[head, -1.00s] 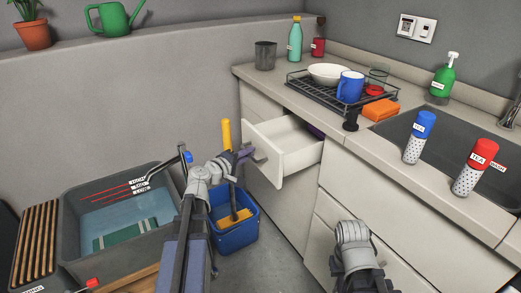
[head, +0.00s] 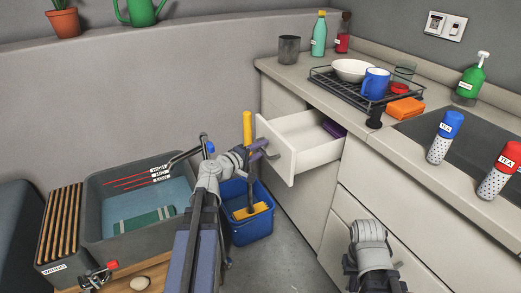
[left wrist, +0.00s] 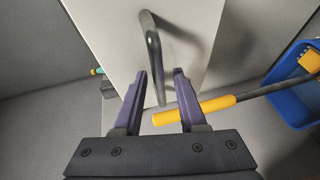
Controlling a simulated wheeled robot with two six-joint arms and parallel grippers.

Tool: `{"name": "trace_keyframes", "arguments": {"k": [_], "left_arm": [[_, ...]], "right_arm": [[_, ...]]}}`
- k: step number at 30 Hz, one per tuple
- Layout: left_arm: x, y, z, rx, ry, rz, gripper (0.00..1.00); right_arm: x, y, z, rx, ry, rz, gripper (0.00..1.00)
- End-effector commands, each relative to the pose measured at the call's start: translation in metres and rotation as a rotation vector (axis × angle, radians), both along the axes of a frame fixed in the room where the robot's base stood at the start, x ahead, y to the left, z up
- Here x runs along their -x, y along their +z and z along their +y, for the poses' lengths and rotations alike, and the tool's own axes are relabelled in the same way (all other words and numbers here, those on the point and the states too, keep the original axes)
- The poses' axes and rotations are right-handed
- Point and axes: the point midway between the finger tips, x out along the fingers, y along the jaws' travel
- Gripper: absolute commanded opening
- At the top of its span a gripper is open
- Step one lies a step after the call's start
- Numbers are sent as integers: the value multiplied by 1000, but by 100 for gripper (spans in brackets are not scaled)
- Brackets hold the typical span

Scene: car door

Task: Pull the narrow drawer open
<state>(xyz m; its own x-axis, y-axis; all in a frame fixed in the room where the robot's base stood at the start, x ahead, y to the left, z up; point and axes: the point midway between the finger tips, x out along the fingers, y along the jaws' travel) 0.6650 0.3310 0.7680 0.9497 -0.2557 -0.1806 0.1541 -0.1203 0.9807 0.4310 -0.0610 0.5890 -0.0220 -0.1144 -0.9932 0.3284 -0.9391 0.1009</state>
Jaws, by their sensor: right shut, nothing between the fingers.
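The narrow drawer (head: 312,155) is white and stands well out from the cabinet below the counter's left end. Inside, a purple item shows at its back. Its front also shows in the left wrist view (left wrist: 190,30), with the dark bar handle (left wrist: 153,45) on it. My left gripper (head: 262,149) is at the drawer front. In the left wrist view its purple fingers (left wrist: 160,88) are apart. The handle's near end lies between the fingertips in the picture; I cannot tell whether they touch it. My right gripper (head: 372,272) is low in front of the lower cabinet, its fingers not clearly visible.
A blue bucket (head: 249,228) with a yellow-handled tool (head: 248,128) stands below and left of the drawer. A grey basin (head: 95,215) is further left. The counter holds a dish rack (head: 335,84), a blue mug (head: 375,84) and bottles. Bare floor shows right of the bucket.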

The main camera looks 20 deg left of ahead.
Motion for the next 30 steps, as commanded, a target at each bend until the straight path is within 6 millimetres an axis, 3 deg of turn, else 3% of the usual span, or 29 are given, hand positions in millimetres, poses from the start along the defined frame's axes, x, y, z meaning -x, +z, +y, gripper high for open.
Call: {"name": "trace_keyframes", "arguments": {"k": [9,21,30], "left_arm": [[3,1,1,1,1,0,45],[60,12,15,0,3,0,45],[75,14,20,1,0,-1,45]], "right_arm": [[0,1,0,0,0,0,0],[0,12,0,-2,-1,1,0],[0,14,1,-3,-1,1,0]]}}
